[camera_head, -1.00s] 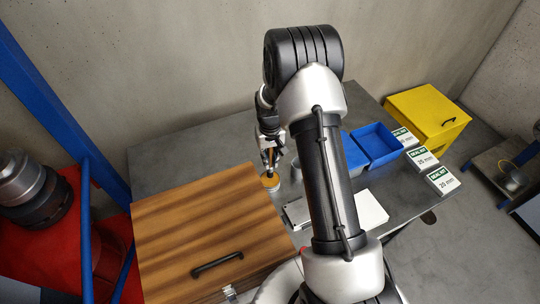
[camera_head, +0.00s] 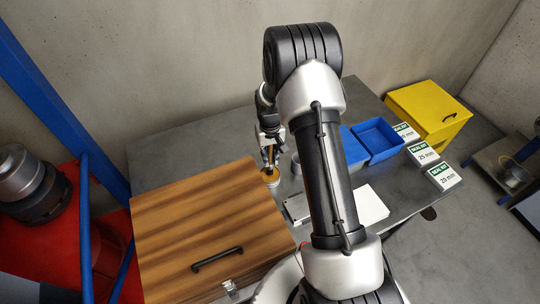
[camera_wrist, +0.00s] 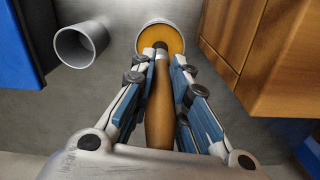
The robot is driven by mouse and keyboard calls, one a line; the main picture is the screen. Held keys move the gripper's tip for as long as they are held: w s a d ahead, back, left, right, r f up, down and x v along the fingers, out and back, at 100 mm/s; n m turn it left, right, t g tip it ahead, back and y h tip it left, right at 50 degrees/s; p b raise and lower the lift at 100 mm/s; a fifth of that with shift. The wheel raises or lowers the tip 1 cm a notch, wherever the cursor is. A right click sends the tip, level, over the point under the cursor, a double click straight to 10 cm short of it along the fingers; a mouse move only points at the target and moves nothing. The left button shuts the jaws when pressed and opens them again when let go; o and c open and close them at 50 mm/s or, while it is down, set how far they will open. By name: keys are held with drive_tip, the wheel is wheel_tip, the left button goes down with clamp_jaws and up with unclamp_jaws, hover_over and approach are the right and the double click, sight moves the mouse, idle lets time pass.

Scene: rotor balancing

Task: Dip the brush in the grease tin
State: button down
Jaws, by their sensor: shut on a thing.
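My gripper (camera_wrist: 163,68) is shut on a brush (camera_wrist: 159,115) with a brown wooden handle and a pale ferrule. The brush also shows below my gripper in the head view (camera_head: 270,156). The grease tin (camera_wrist: 141,28) is a round, pale, open tin of orange-yellow grease. In the head view the tin (camera_head: 270,182) stands beside the wooden box. The brush's dark end lies over the grease in the wrist view. I cannot tell how deep it is, or whether it touches the grease.
A wooden box (camera_head: 195,215) with a black handle stands close beside the tin. A grey cup (camera_wrist: 82,46) stands on the tin's other side. Blue bins (camera_head: 377,139), seal kit boxes (camera_head: 422,153) and a yellow box (camera_head: 425,110) are at the right. The back left tabletop is clear.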

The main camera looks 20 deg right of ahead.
sight(269, 148)
drive_tip(key=shift+s+f+b, duration=0.1)
drive_tip(key=shift+f+b, duration=0.45)
drive_tip(key=shift+f, duration=0.05)
idle(1.6)
wheel_tip(269, 148, up, 7)
drive_tip(key=p, duration=0.4)
idle(0.4)
idle(0.7)
